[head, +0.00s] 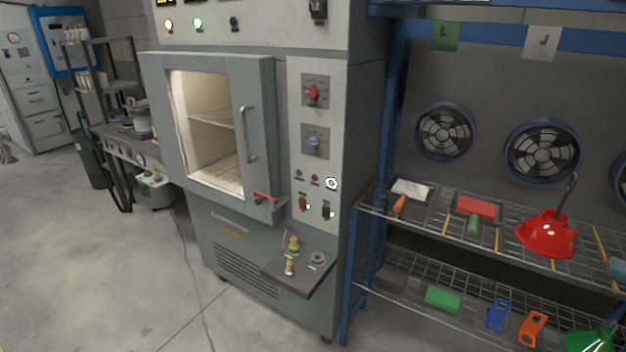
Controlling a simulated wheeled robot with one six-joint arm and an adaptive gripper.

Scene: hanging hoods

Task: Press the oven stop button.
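The grey oven (300,55) stands in the middle of the head view, with its window lit from inside. Its door handle (248,135) is upright on the door, and a red lever (265,197) sits below it. The control panel is to the right of the door. Low on the panel are a small green button (298,174), a small red button (315,181) and a white round part (331,183). Below them are a red switch (303,203) and a dark switch (326,210). Labels are too small to read. My gripper is not in view.
A red knob (312,93) and a blue-grey knob (313,142) are higher on the panel. A small shelf (298,277) with fittings juts out below. A blue rack (395,100) holding a red hood (547,234) stands right. Floor (130,270) at front left is clear.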

